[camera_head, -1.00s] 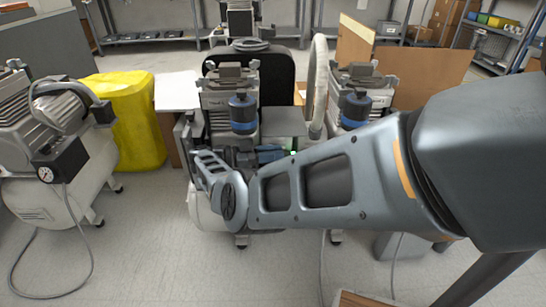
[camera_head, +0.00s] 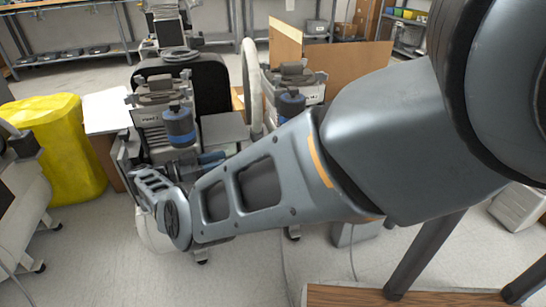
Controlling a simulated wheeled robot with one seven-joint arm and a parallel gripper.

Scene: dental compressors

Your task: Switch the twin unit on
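The twin unit (camera_head: 158,117) stands ahead, left of the middle, with two grey ribbed compressor heads. Each head carries a blue canister; one is on the left head (camera_head: 179,124) and one on the right head (camera_head: 290,104). A grey box with a flat top (camera_head: 224,127) sits between the heads. My arm crosses in front from the right and covers much of the unit's lower part. No power switch shows clearly.
A yellow covered object (camera_head: 62,150) stands left of the unit, with another compressor (camera_head: 22,195) cut off at the left edge. Cardboard panels (camera_head: 345,68) stand behind right. A wooden surface (camera_head: 400,298) lies at the bottom right.

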